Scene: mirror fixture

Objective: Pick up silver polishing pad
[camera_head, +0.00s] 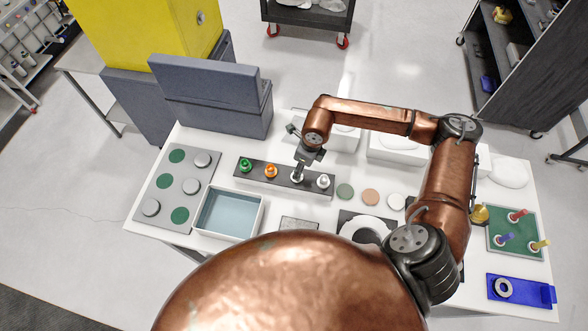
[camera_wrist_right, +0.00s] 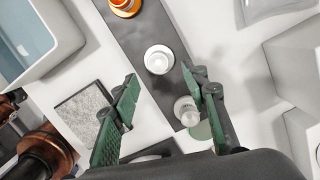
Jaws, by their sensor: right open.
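A dark strip (camera_head: 258,181) on the white table bears a row of knobbed pads: green (camera_head: 246,165), orange (camera_head: 271,171), white (camera_head: 297,178) and a pale silver-grey one (camera_head: 323,181) at the right end. My right gripper (camera_head: 301,170) points down over the strip near the white pad. In the right wrist view my right gripper (camera_wrist_right: 160,76) is open and empty. The white pad (camera_wrist_right: 159,60) shows just beyond and between its fingertips, and the silver-grey pad (camera_wrist_right: 187,110) shows beside the right finger, partly covered. My left gripper is not in view.
Flat discs in green (camera_head: 345,191), tan (camera_head: 371,197) and white (camera_head: 397,201) lie right of the strip. A blue-grey tray (camera_head: 228,213) and a grey textured square (camera_head: 299,224) lie in front. A grey board with discs (camera_head: 163,208) is at left, a grey bin (camera_head: 235,120) behind.

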